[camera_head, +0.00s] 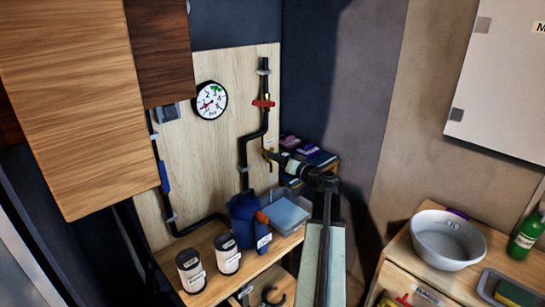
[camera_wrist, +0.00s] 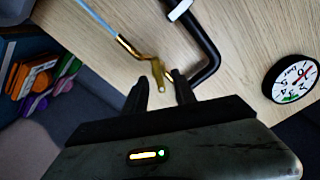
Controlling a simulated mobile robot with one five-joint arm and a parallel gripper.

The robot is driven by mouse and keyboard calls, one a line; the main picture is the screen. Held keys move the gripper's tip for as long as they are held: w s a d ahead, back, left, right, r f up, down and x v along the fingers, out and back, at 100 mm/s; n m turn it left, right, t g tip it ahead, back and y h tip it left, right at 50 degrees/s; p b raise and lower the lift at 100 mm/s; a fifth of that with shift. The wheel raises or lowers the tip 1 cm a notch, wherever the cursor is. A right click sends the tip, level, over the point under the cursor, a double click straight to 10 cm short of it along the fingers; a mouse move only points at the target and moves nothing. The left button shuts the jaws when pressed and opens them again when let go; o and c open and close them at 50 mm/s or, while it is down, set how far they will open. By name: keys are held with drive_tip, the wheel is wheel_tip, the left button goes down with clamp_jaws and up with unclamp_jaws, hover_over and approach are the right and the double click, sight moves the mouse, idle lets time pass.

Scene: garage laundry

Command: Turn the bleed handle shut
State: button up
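The bleed handle is, as far as I can tell, the small brass lever (camera_wrist: 158,72) in the wrist view. It joins a brass fitting (camera_wrist: 128,46) at the end of a light blue tube, beside a black pipe (camera_wrist: 203,45). My gripper (camera_wrist: 160,88) has its two dark fingers apart. The lever's end lies just ahead of and between the fingertips; I cannot tell whether they touch it. In the head view my gripper (camera_head: 274,156) is at the board's right edge, by the lower pipe, and hides much of the small fitting.
A red valve handle (camera_head: 264,103) sits higher on the pipe. A round gauge (camera_head: 210,100) hangs left of it. A wooden cabinet (camera_head: 75,95) juts out at left.

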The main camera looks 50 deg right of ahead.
drive_tip(key=shift+w+d, duration=0.15)
drive_tip(key=shift+w, duration=0.8)
clamp_jaws()
drive_tip(key=shift+m, duration=0.7)
unclamp_jaws()
drive_tip(key=shift+s, duration=0.1)
